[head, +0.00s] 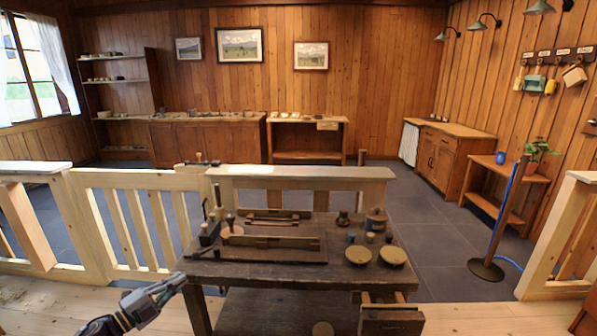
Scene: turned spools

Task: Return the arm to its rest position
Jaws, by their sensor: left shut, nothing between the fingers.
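My left gripper (170,288) is at the lower left of the head view, in front of the near left corner of the dark wooden workbench (240,272). Its fingers are together with nothing between them. It is apart from the things on the bench. My right gripper is not in the head view.
The bench carries a long wooden piece (272,241), two round brass-coloured discs (391,256), small cups and a lidded pot (376,220). A pale wooden railing (130,215) stands behind and left. A post with a blue rope (500,225) stands right. Floor left of the bench is clear.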

